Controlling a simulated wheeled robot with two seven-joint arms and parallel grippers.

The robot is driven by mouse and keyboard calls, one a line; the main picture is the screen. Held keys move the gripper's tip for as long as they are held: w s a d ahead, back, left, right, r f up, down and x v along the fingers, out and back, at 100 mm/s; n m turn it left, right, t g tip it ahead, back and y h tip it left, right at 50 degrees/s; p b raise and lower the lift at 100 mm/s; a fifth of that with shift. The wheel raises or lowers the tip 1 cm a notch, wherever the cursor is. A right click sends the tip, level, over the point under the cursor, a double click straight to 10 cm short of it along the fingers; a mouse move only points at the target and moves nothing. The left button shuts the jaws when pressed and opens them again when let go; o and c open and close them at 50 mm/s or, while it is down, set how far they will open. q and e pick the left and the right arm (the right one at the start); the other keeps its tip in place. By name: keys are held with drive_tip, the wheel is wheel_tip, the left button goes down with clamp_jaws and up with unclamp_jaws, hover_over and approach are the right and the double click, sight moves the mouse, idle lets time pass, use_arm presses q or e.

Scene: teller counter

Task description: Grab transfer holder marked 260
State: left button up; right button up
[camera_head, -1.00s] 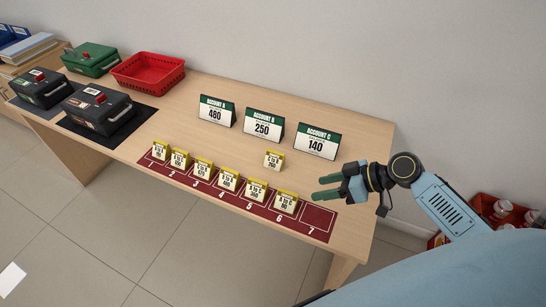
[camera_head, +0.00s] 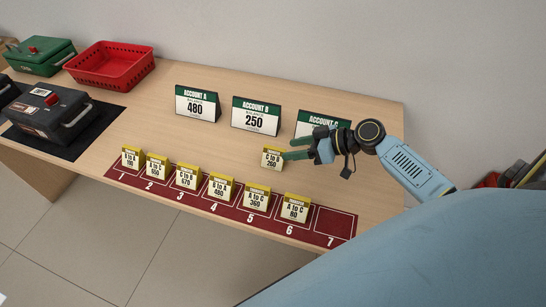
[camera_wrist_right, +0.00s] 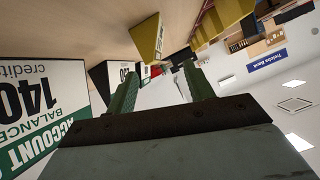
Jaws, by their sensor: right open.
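The transfer holder marked 260 (camera_head: 271,158), a small yellow-topped tent card reading "C to B", stands on the counter behind the numbered strip. My right gripper (camera_head: 292,148) is open just to its right. Its fingers point left towards the holder, the tips very near its right edge; whether they touch it I cannot tell. In the wrist view the open fingers (camera_wrist_right: 162,72) have nothing held between them. Yellow holders show beyond them there, but their numbers cannot be read. My left gripper is not in view.
The dark red strip (camera_head: 335,222) carries several yellow holders in slots 1 to 6; slot 7 is empty. Account signs stand behind, with the Account C sign (camera_head: 310,122) partly hidden by my gripper. A red basket (camera_head: 110,65) and cash boxes are at left.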

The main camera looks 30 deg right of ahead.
sight(278, 150)
drive_tip(key=x, duration=0.3)
drive_tip(key=shift+w+a+f, duration=0.1)
drive_tip(key=shift+w, duration=0.05)
drive_tip(key=shift+w+d+x, duration=0.1)
drive_tip(key=shift+d+x, duration=0.05)
drive_tip(key=shift+x, duration=1.2)
drive_tip(key=shift+w+d+x, duration=0.15)
drive_tip(key=shift+x, duration=1.2)
drive_tip(key=shift+f, duration=0.1)
drive_tip(key=c, duration=1)
